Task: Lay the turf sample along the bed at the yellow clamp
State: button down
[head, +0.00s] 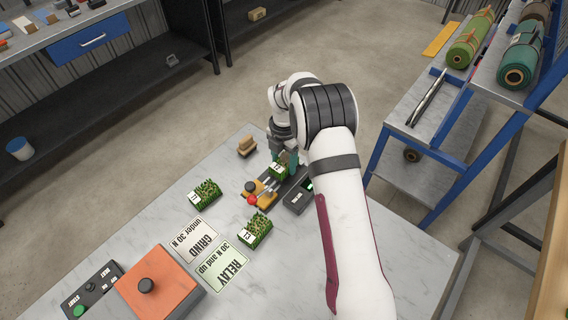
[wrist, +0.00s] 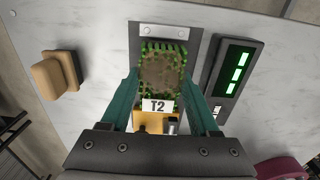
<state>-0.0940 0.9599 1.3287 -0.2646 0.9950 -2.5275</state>
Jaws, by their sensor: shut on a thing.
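The turf sample tagged T2 (wrist: 162,75) is a small block with green grass edges and a brown top. My gripper (wrist: 162,88) is shut on it, one teal finger on each side. The sample is over the dark grey bed (wrist: 147,30), lined up roughly lengthwise with it; I cannot tell whether it touches the bed. The yellow clamp (wrist: 150,121) is at the sample's tagged end, partly hidden by the tag and my gripper. In the head view the sample (head: 278,171) is beside the yellow clamp (head: 258,189) with its red knob, under my gripper (head: 284,160).
A readout box (head: 298,196) with green digits stands close beside the bed. A tan block (head: 247,146) is on the other side.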

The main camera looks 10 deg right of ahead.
jog(key=shift+f, duration=0.75)
jog(key=shift+c, duration=0.6)
grip_release()
jog(key=shift+f, duration=0.1)
